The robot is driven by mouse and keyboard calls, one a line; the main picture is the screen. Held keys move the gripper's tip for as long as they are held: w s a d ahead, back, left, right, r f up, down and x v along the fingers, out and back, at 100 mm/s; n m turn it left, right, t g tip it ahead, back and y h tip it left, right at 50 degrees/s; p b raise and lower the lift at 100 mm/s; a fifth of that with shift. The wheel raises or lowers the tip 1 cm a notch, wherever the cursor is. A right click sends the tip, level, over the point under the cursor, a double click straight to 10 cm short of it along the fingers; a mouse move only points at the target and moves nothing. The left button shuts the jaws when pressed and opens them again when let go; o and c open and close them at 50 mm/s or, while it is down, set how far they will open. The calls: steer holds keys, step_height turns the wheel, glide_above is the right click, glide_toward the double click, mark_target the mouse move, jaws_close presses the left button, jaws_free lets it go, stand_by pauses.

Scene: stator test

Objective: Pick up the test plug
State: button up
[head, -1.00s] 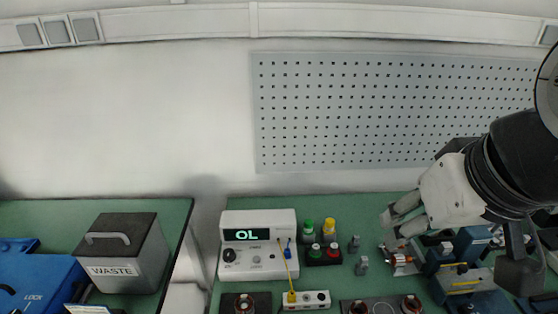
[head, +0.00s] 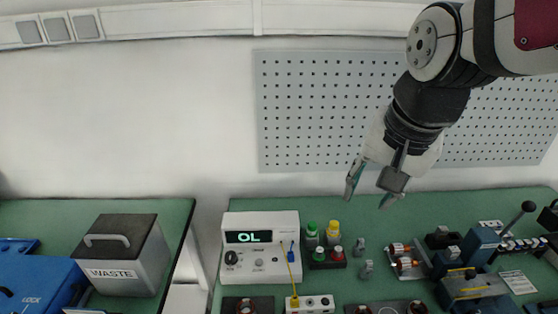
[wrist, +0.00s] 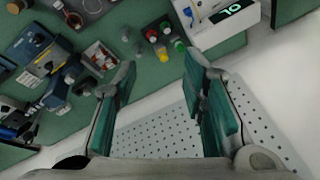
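A white meter (head: 262,262) reading "OL" stands on the green bench; its corner shows in the wrist view (wrist: 232,12). A yellow lead hangs down its front to a yellow plug (head: 294,301) seated in a white socket strip (head: 318,303). A small blue plug (head: 291,252) sits at the meter's right side. I cannot tell for certain which plug is the test plug. My gripper (head: 371,193) is raised above the back of the bench, to the right of the meter. In the wrist view my gripper (wrist: 160,62) is open, with nothing between its teal-padded fingers.
Green, yellow and red-capped pieces (head: 329,245) stand right of the meter. Small grey posts (head: 361,247), an orange-and-metal part (head: 403,261) and a blue fixture (head: 470,288) lie farther right. A perforated panel (head: 310,110) is behind. A waste bin (head: 122,268) and blue case (head: 40,284) stand left.

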steer(key=w+a+f+m+g, duration=0.2)
steer(key=w+a+f+m, duration=0.35)
steer(key=w+f, duration=0.4)
steer(key=m+g, duration=0.2)
steer(key=m, duration=0.5)
glide_above(291, 252)
step_height(291, 252, down, 13)
steer(key=shift+n+h, duration=0.25)
steer(key=shift+h, duration=0.05)
step_height(291, 252, down, 7)
steer(key=shift+s+f, duration=0.15)
steer(key=shift+f, duration=0.05)
steer(key=shift+f+p, duration=0.65)
steer(key=shift+f, duration=2.3)
jaws_close()
